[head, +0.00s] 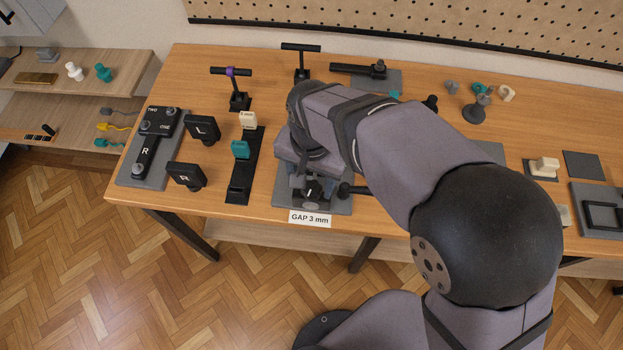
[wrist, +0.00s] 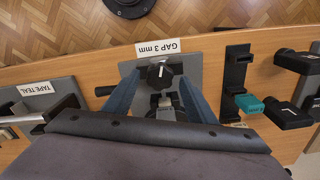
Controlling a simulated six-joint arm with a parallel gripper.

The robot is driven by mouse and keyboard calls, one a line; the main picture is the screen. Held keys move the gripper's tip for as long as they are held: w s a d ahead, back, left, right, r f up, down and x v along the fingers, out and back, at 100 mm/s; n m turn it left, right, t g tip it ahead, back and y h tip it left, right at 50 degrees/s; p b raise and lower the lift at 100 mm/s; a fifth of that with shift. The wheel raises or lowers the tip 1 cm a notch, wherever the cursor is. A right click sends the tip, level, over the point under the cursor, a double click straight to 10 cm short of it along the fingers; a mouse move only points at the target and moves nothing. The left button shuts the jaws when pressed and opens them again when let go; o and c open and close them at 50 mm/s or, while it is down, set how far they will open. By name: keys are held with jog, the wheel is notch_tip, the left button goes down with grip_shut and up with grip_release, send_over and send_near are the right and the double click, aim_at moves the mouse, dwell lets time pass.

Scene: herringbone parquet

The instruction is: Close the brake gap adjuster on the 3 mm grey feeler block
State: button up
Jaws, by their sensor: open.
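The brake gap adjuster stands on a grey base plate (head: 340,205) behind the "GAP 3 mm" label (head: 310,218). Its black knob (wrist: 160,74) with a white pointer line faces the bench's front edge; it also shows in the head view (head: 313,191). My gripper (wrist: 158,80) is over the adjuster. Its two blue-grey fingers are apart, one on each side of the knob, with gaps visible; I cannot tell their height. Grey and dark metal parts (wrist: 165,101) show behind the knob, between the fingers. I cannot make out the 3 mm grey feeler block among them.
A black lever handle (head: 353,190) sticks out right of the adjuster. A black slotted rail (head: 240,187) with a teal block (head: 240,149) and a cream block (head: 248,120) stands left. Black L and R blocks (head: 202,128) lie further left. Two T-handles stand behind.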

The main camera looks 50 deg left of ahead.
aim_at(312, 188)
jog(key=shift+r+b, duration=0.95)
jog(key=shift+r, duration=2.35)
